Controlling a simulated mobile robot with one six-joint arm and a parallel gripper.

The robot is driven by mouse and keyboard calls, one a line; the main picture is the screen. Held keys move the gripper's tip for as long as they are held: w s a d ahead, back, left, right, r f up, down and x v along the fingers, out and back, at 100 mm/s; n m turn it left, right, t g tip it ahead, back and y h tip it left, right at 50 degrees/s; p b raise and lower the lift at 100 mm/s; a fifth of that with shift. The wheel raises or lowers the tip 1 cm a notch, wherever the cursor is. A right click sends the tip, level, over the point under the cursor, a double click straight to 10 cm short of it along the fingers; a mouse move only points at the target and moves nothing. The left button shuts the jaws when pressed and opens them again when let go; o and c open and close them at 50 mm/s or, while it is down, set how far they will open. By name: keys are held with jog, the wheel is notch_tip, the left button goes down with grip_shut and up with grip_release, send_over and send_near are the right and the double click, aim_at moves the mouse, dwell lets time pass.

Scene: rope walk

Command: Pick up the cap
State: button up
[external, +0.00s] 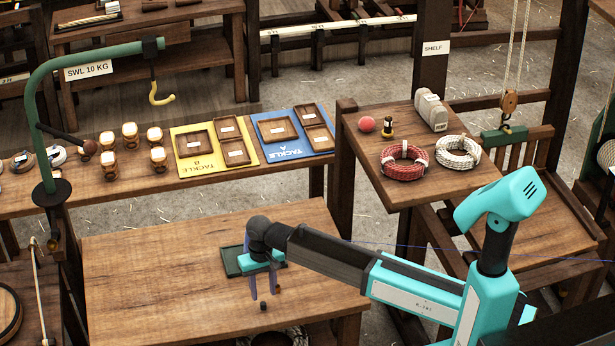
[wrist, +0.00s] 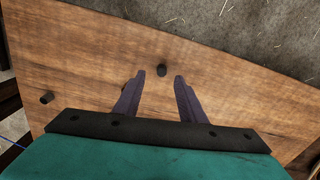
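A small dark cylinder (external: 263,306) stands on the wooden table near its front edge; it could be the cap, but it is too small to be sure. In the wrist view the small dark cylinder (wrist: 162,70) lies just beyond the gap between my fingertips, apart from both.
A dark green tray (external: 230,261) lies on the table (external: 150,270) behind my gripper, partly hidden by it. The table's left side is clear. A bench behind holds blue (external: 291,148) and yellow (external: 180,165) tackle boards. A shelf at right holds rope coils (external: 404,168).

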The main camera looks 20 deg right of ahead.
aim_at(262, 309)
jog(key=shift+a+f+p, duration=0.15)
jog(key=shift+f+p, duration=0.45)
jog(key=shift+f, duration=1.8)
jog(key=shift+c, duration=0.3)
grip_shut()
